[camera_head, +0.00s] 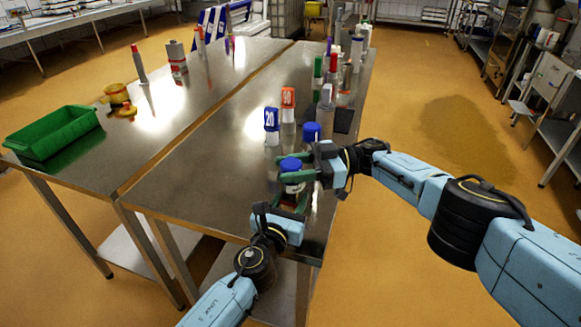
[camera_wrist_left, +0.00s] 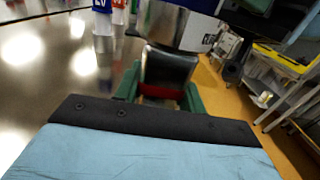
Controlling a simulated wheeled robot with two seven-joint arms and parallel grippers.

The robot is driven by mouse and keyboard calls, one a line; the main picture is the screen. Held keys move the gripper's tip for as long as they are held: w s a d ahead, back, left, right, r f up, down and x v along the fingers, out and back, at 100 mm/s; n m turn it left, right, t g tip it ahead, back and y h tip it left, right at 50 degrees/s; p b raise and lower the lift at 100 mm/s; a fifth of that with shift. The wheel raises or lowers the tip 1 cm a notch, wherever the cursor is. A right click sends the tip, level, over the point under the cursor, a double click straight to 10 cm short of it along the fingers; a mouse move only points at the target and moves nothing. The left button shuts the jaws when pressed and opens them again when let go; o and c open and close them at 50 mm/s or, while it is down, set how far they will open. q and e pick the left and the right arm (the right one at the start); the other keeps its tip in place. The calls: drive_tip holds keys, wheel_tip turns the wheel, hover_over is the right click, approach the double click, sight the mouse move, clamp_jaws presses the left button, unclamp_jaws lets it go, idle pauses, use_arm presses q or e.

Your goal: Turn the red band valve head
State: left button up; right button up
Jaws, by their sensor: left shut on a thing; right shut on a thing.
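A silver cylinder with a blue cap (camera_head: 291,165) stands upright near the front of the right steel table. In the left wrist view its shiny metal body (camera_wrist_left: 166,66) has a dark red band (camera_wrist_left: 162,91) low down. My right gripper (camera_head: 290,175) reaches in from the right, its green fingers shut on the upper part just under the blue cap. My left gripper (camera_head: 291,201) comes from the front and is shut on the lower part; its green fingers (camera_wrist_left: 161,97) sit either side of the red band. The grippers hide much of the cylinder.
Several bottles stand farther back. The left table holds a green crate (camera_head: 52,143) and yellow pieces (camera_head: 118,95). The tabletop left of the grippers is clear.

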sight(292, 163)
drive_tip(key=shift+d, duration=0.1)
drive_tip(key=o, duration=1)
drive_tip(key=shift+c, duration=0.2)
drive_tip(key=shift+r, duration=5.05)
